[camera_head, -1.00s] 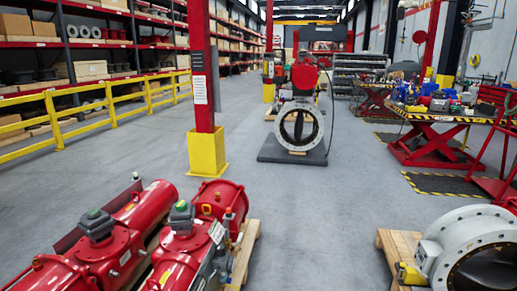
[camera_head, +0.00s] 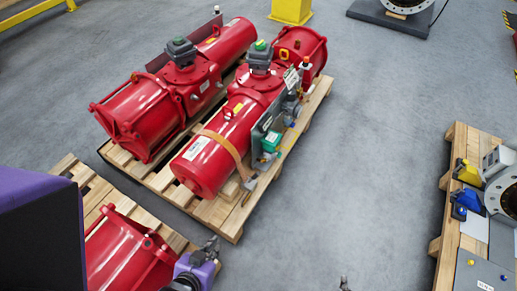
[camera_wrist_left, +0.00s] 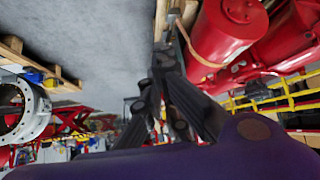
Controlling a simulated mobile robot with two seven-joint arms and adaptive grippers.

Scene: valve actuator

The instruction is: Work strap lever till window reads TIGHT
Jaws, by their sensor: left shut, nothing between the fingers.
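A tan strap (camera_head: 225,148) runs over the near end of a red actuator cylinder (camera_head: 205,165) on a wooden pallet (camera_head: 228,225). A small metal piece (camera_head: 250,183) sits at the strap's lower end by the pallet edge; it may be the lever. No window reading is legible. My left gripper (camera_head: 211,246) is shut and empty, in front of the pallet and apart from the strap. In the left wrist view, its dark fingers (camera_wrist_left: 165,70) are together, with the strap (camera_wrist_left: 192,52) beyond. A small tip at the bottom edge (camera_head: 344,284) may be my right gripper; its jaws are not discernible.
A pallet (camera_head: 447,220) with a white flanged valve is at the right. The grey floor (camera_head: 350,150) between is clear.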

